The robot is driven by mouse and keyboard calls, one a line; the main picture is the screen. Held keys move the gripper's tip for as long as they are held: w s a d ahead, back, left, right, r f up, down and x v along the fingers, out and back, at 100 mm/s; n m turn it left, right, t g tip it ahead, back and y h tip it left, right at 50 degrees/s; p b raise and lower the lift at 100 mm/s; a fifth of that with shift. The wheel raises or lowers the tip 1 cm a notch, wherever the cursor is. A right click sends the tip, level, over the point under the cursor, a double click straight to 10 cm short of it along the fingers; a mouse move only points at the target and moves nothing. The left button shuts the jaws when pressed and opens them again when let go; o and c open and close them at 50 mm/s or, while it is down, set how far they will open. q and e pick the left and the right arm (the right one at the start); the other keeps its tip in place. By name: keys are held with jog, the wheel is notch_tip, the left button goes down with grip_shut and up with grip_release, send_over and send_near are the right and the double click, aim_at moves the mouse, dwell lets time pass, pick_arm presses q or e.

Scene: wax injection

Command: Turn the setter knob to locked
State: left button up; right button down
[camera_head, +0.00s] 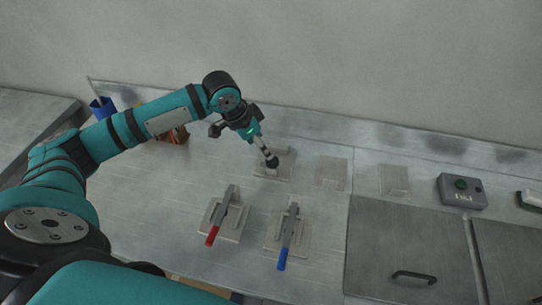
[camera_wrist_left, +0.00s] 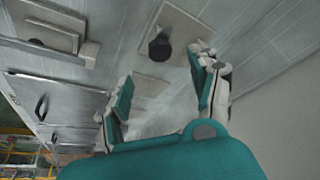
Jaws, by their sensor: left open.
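A black knob (camera_head: 271,162) stands on a pale square plate (camera_head: 284,172) on the worktop, below and just beyond my left gripper. I take it to be the setter knob. It also shows in the left wrist view (camera_wrist_left: 160,46), ahead of the fingers. Which position it is set to cannot be read. My left gripper (camera_head: 263,148) points down towards the knob. In the left wrist view its two fingers (camera_wrist_left: 162,72) are spread apart with nothing between them. The gripper partly covers the plate in the head view. My right gripper is not in view.
Two clamps with a red handle (camera_head: 212,235) and a blue handle (camera_head: 283,258) stand nearer me. Two flat plates (camera_head: 331,171) (camera_head: 393,181) lie right of the knob. A grey box with a green button (camera_head: 462,191) and a lidded metal panel (camera_head: 400,240) are farther right. A wall stands behind.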

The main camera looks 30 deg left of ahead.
aim_at(272, 160)
pick_arm(q)
jog(key=p+x, duration=0.1)
jog(key=x, duration=0.6)
jog(key=shift+w+d+f, duration=0.15)
jog(key=shift+f, duration=0.15)
jog(key=shift+w+d+f, duration=0.1)
jog(key=shift+w+f, duration=0.05)
jog(key=shift+f, duration=0.35)
jog(key=c, duration=1.1)
jog(key=shift+c, duration=0.2)
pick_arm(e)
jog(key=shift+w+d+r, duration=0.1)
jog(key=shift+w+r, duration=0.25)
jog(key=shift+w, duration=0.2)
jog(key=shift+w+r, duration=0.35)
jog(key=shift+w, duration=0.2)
